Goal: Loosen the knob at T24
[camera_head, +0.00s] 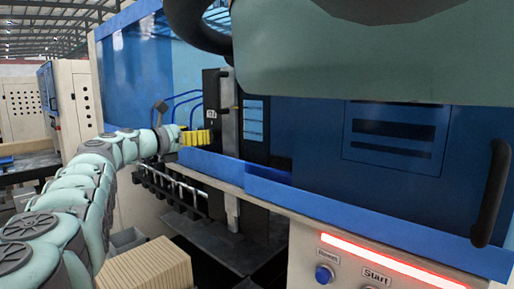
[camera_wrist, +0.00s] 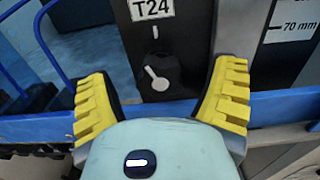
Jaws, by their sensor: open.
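The T24 knob (camera_wrist: 158,76) is a dark round knob with a white pointer line, on a black panel in the wrist view. Its pointer tilts toward the upper left, while a white mark stands upright above it. The T24 label (camera_wrist: 152,9) is white with black letters, above the knob. My gripper (camera_wrist: 163,95) has yellow ribbed fingers, open, one to the left and one to the right of the knob. They do not appear to touch it. In the head view my gripper (camera_head: 197,137) reaches toward the black panel (camera_head: 212,95); the knob is not distinguishable there.
A 70 mm scale plate (camera_wrist: 295,24) is right of the panel. Blue hoses (camera_head: 182,97) run left of the panel. A blue rail (camera_head: 215,165) crosses below. A control panel with a Start button (camera_head: 375,287) and a lit red strip (camera_head: 385,262) is at lower right.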

